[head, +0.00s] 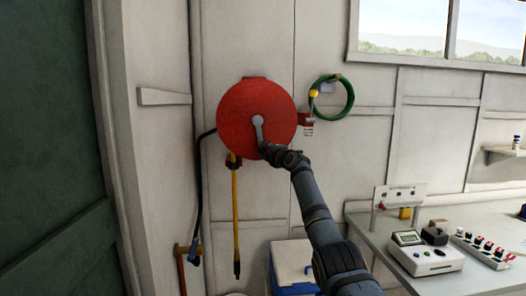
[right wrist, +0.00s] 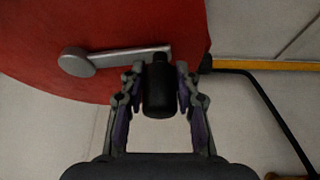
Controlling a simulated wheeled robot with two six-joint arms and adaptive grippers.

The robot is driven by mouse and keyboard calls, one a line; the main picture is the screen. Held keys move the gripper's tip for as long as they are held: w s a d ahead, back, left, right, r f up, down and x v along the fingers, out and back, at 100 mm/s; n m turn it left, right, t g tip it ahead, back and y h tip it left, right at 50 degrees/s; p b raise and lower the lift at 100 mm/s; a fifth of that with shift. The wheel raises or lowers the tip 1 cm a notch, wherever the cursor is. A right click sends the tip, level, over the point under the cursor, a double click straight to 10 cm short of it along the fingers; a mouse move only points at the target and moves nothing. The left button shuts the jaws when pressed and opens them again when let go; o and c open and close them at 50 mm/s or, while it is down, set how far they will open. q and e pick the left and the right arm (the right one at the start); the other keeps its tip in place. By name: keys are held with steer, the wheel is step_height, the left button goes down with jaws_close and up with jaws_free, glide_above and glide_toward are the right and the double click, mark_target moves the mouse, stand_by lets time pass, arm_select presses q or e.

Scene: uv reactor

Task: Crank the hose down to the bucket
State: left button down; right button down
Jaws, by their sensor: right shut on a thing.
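A red round hose reel (head: 238,108) is mounted on the white wall. Its grey crank arm (head: 258,130) points down from the hub; it also shows in the right wrist view (right wrist: 120,57). My right gripper (head: 266,149) is at the crank's outer end. In the right wrist view, its fingers (right wrist: 160,85) are shut around the black crank handle (right wrist: 160,95). The black hose (head: 199,190) leaves the reel's left side and hangs down to a blue end piece (head: 193,258). A pale rim (head: 237,294) at the bottom edge may be the bucket; it is mostly cut off. My left gripper is out of view.
A white and blue box (head: 292,262) stands below, partly behind my right arm. A bench (head: 375,228) with devices is at right.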

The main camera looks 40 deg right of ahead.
steer(key=shift+f, duration=0.1)
steer(key=c, duration=1)
jaws_free()
steer(key=s, duration=0.4)
steer(key=s+a, duration=0.1)
steer(key=s, duration=0.3)
steer(key=s+a, duration=0.1)
steer(key=s, duration=0.3)
steer(key=shift+w, duration=0.1)
